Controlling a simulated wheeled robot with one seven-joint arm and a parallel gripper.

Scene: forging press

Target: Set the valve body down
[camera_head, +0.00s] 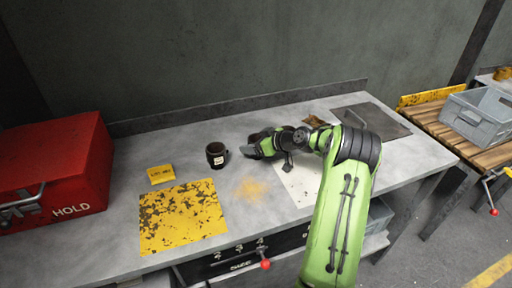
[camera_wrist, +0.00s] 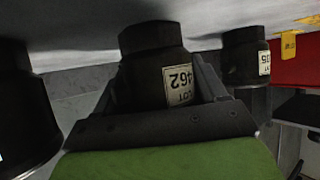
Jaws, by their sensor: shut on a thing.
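My gripper (camera_head: 257,146) is low over the grey workbench (camera_head: 130,150), left of the arm, in the head view. In the wrist view, where the bench is at the top, my gripper (camera_wrist: 162,88) is shut on a dark valve body (camera_wrist: 148,40) with a white label reading "LOT 462", upside down. The valve body's far end is at or very near the bench; I cannot tell if it touches. In the head view I cannot separate it from the dark fingers.
A similar dark labelled body (camera_head: 216,155) stands left of my gripper; it also shows in the wrist view (camera_wrist: 240,60). Another dark body (camera_wrist: 22,110) is close at the wrist view's left edge. A yellow worn mat (camera_head: 180,217), yellow tag (camera_head: 160,174) and red HOLD box (camera_head: 60,170) lie left.

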